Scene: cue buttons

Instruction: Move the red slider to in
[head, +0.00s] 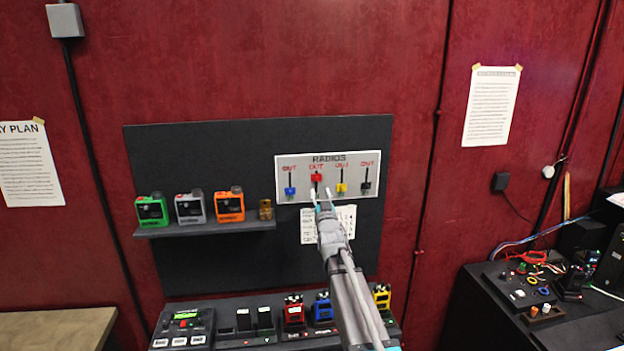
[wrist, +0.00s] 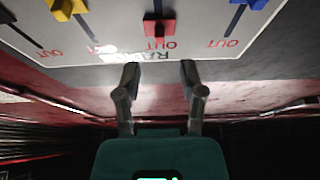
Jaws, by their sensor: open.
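The red slider (head: 316,178) is on the white RADIOS panel (head: 345,164), at the upper end of its slot close to an OUT label. It also shows in the wrist view (wrist: 160,26), upside down, at the top middle. My gripper (head: 322,193) is in front of the panel, its fingertips close below the red slider in the head view. In the wrist view my gripper (wrist: 160,74) is open, with a clear gap between its fingers and nothing in it. The fingers point at the red slider and appear apart from it.
The blue slider (head: 290,190), yellow slider (head: 341,187) and black slider (head: 366,185) sit lower in their slots. A shelf (head: 210,229) with handheld radios is on the left. A paper sheet (head: 308,228) hangs below the panel. A console with radios stands below.

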